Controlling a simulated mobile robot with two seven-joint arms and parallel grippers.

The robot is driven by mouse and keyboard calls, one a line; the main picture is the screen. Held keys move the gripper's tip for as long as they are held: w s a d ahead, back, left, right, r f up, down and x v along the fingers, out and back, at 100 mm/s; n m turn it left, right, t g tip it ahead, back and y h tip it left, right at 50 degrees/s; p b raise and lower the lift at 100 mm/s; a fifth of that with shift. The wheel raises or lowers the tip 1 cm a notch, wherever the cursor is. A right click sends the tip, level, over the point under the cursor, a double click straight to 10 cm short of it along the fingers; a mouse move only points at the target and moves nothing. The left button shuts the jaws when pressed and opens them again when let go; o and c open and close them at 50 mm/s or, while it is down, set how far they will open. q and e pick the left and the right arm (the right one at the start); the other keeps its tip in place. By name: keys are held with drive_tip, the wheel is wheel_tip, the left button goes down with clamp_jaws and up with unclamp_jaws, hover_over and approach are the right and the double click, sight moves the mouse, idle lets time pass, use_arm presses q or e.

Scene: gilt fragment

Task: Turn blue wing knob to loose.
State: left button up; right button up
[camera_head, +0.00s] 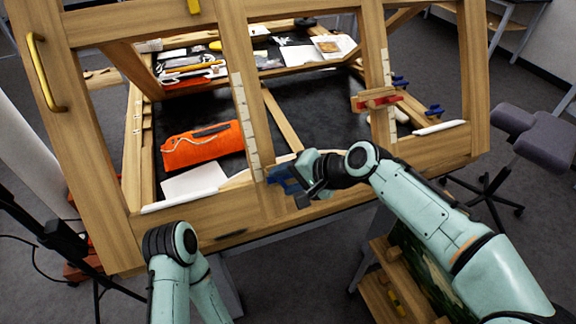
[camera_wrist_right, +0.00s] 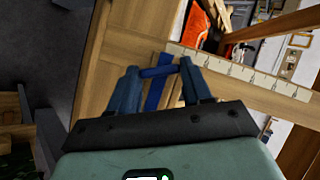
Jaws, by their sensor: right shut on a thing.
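The blue wing knob (camera_head: 283,177) sits on the lower rail of the wooden frame (camera_head: 210,222), at the foot of the middle upright. My right gripper (camera_head: 302,176) reaches it from the right and partly hides it. In the right wrist view, the blue wing knob (camera_wrist_right: 154,94) lies between the two fingers of my right gripper (camera_wrist_right: 160,74), which are shut on it. My left arm shows at the lower left of the head view, bent downward; its gripper is out of view.
An orange pouch (camera_head: 203,146) and a white sheet (camera_head: 194,182) lie on the black surface behind the frame. A red clamp piece (camera_head: 378,101) and other blue knobs (camera_head: 400,82) are on the right side. A grey stool (camera_head: 540,135) stands at right.

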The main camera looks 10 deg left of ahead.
drive_tip(key=n+h+p, duration=0.2)
drive_tip(key=n+p, duration=0.1)
drive_tip(key=n+h+p, duration=0.1)
drive_tip(key=n+p, duration=0.1)
drive_tip(key=shift+a+r, duration=0.3)
drive_tip(key=shift+r, duration=0.05)
drive_tip(key=shift+a+n+h+p, duration=0.15)
drive_tip(key=shift+n+h+p, duration=0.4)
drive_tip(key=shift+n+h, duration=0.4)
use_arm(q)
drive_tip(key=w+r, duration=0.7)
drive_tip(key=r, duration=0.2)
drive_tip(key=shift+w+r+t, duration=0.25)
drive_tip(key=shift+w+t, duration=0.05)
drive_tip(key=shift+t, duration=0.1)
use_arm(e)
drive_tip(key=shift+s+a+f+n+t+h, duration=0.1)
drive_tip(key=shift+n+t+h, duration=0.3)
drive_tip(key=shift+n, duration=0.3)
drive_tip(key=shift+s+f+n+t+h, duration=0.1)
drive_tip(key=shift+n+t+h, duration=0.3)
drive_tip(key=shift+n, duration=0.25)
drive_tip(key=o, duration=1.1)
drive_tip(key=shift+c, duration=0.2)
drive_tip(key=shift+r, duration=0.1)
drive_tip(key=v, duration=1.3)
drive_tip(key=shift+r, duration=0.2)
